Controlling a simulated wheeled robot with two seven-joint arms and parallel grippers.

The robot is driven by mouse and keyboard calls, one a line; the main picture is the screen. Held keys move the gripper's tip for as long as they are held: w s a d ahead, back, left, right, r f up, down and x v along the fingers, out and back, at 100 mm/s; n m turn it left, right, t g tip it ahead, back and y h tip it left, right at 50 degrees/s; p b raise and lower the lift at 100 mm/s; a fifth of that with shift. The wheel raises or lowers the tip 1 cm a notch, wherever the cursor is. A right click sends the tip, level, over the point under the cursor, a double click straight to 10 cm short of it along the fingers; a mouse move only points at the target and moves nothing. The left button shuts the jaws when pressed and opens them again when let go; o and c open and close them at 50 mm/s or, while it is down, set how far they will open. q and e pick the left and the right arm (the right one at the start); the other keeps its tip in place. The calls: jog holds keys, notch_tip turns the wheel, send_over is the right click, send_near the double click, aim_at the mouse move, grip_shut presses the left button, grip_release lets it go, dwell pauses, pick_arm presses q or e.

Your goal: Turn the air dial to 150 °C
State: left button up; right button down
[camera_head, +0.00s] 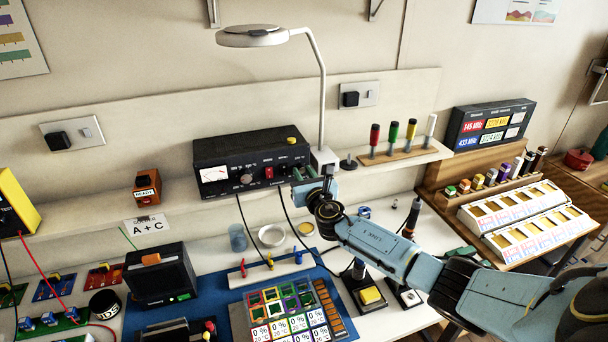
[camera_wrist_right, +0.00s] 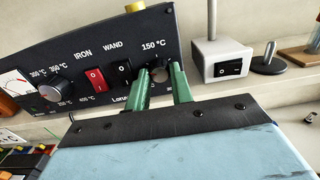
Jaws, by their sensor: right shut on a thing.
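The black soldering and hot-air station (camera_head: 225,152) stands on the shelf, its front panel facing me. In the right wrist view its panel (camera_wrist_right: 115,60) carries a dial at left, a red IRON switch (camera_wrist_right: 96,80), a black WAND switch (camera_wrist_right: 121,72) and, at right, the air dial (camera_wrist_right: 158,75) under the label 150 °C (camera_wrist_right: 153,44). My right gripper (camera_head: 301,174) is at the station's right end. Its green fingers (camera_wrist_right: 160,74) are shut on the air dial, one on each side. The fingers partly cover the dial, so I cannot tell where its pointer stands. My left gripper is out of view.
A white lamp (camera_head: 252,37) on a white base (camera_wrist_right: 222,62) with a black switch stands just right of the station. A small black knob-topped stand (camera_wrist_right: 268,62) is beyond it. Cables hang from the station over the shelf edge to the bench. Several cups and tools fill the bench below.

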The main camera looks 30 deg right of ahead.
jog(key=shift+f+m+b, duration=0.15)
jog(key=shift+m+b, duration=0.4)
jog(key=shift+m, duration=0.55)
jog(key=m+b, duration=0.1)
jog(key=m, duration=0.2)
jog(key=shift+m, duration=0.3)
jog(key=m+b, duration=0.1)
jog(key=m, duration=0.2)
jog(key=shift+a, duration=0.1)
jog(key=shift+m+b, duration=0.5)
jog(key=shift+m, duration=0.9)
jog(key=c, duration=1.2)
grip_release()
